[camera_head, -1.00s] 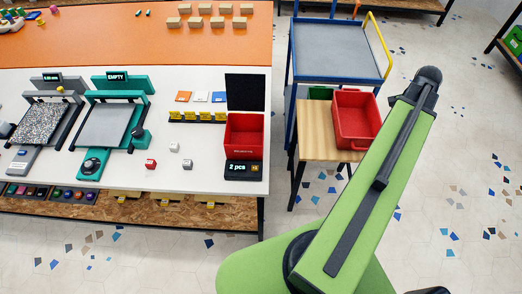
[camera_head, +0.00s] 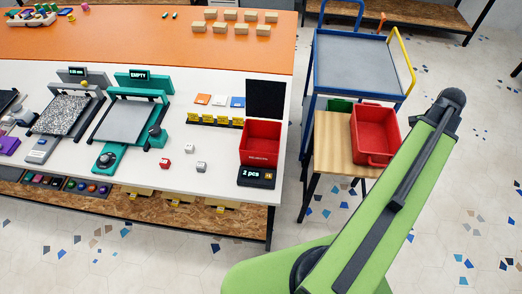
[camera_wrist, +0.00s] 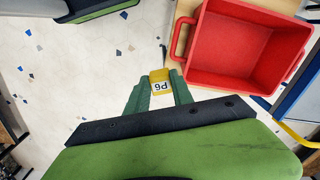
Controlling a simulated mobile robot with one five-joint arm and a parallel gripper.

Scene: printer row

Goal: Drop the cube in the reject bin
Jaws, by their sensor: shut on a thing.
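My gripper (camera_wrist: 160,88) is shut on a yellow cube (camera_wrist: 161,76) with a white label that appears upside down, possibly "P6". In the wrist view the cube is above the floor, left of and apart from a red bin (camera_wrist: 240,50). A handled red bin also shows in the head view (camera_head: 374,134), on a small wooden-topped stand. Another red bin (camera_head: 260,142) is on the white table, with a small label on its front that I cannot read surely. In the head view my gripper and the cube are out of sight.
A "2 pcs" display (camera_head: 256,176) stands before the table bin. A blue trolley with a grey top (camera_head: 358,62) is behind the stand. The floor right of the stand is open.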

